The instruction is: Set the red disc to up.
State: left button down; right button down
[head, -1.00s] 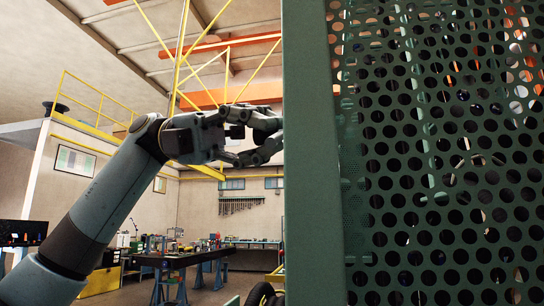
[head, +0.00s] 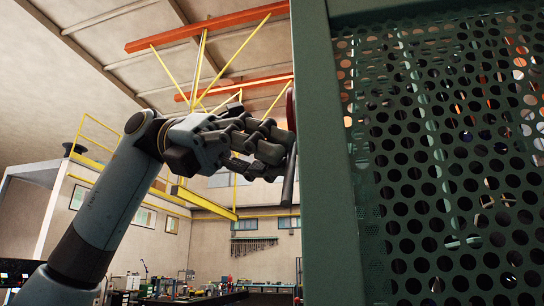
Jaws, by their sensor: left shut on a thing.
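A narrow red edge, which looks like the red disc (head: 290,108), shows nearly edge-on at the left side of the green cabinet post. Its face is turned out of sight, so I cannot read its setting. A dark bar-like handle (head: 289,180) slants down just below it, close to the post. My left gripper (head: 282,150) reaches in from the left, with its fingers closed around the upper part of this handle. The fingers hide the place where handle and disc meet. My right gripper is not in view.
A green frame post (head: 333,160) with a perforated green panel (head: 450,170) fills the right side. Workbenches (head: 215,292) stand far back at lower left. Yellow railings and red beams (head: 205,30) are in the background. The space left of the post is open.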

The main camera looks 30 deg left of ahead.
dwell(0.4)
pick_arm(q)
jog(key=c, duration=1.2)
grip_release()
jog(key=shift+s+a, duration=0.1)
jog(key=shift+a, duration=0.05)
jog(key=shift+o, duration=0.2)
jog(key=w+v, duration=0.1)
jog(key=v, duration=1.1)
jog(key=shift+s, duration=0.4)
